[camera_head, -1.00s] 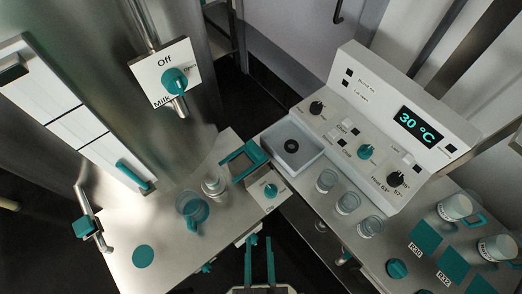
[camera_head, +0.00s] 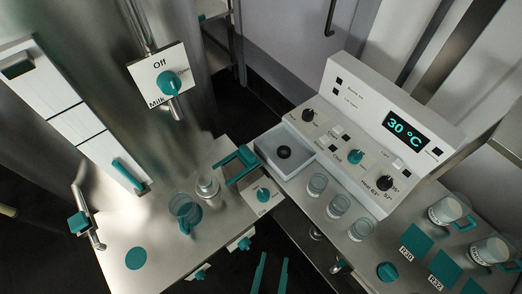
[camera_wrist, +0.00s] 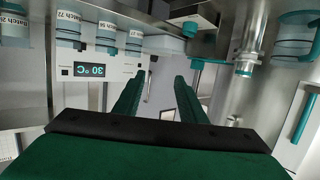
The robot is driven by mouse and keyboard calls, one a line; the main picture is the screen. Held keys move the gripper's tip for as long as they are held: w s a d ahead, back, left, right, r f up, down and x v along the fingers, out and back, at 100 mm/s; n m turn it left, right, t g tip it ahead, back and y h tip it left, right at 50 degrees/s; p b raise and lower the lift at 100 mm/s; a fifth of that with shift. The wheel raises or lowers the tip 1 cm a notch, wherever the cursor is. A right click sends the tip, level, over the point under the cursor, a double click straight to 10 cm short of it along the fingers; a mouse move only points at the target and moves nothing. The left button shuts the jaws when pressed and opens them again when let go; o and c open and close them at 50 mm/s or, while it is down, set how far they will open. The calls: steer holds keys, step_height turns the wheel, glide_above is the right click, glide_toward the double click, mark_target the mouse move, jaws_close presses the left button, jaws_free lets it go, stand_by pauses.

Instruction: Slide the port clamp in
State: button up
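My gripper (camera_head: 271,258) is at the bottom edge of the head view, with its two green fingers apart and nothing between them. The wrist view also shows the fingers (camera_wrist: 159,78) open and empty. A teal bracket (camera_head: 240,163) stands at the steel table's right edge, beside the white tray; it may be the port clamp, but I cannot tell for sure. My gripper is apart from it, in front of it. In the wrist view a teal bar (camera_wrist: 210,61) lies next to a steel pipe (camera_wrist: 247,50), right of and beyond the fingers.
Right are a white tray (camera_head: 303,146), a 30 °C control panel (camera_head: 390,105) and several glasses (camera_head: 338,206). A dark gap separates the counters.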

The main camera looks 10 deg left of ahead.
steer(key=w+f+g, duration=0.2)
steer(key=w+f, duration=0.4)
steer(key=w, duration=0.3)
steer(key=n+g+y, duration=0.7)
steer(key=n+g, duration=0.1)
steer(key=n, duration=0.2)
glide_toward(248, 151)
steer(key=x, duration=1)
steer(key=shift+a, duration=0.1)
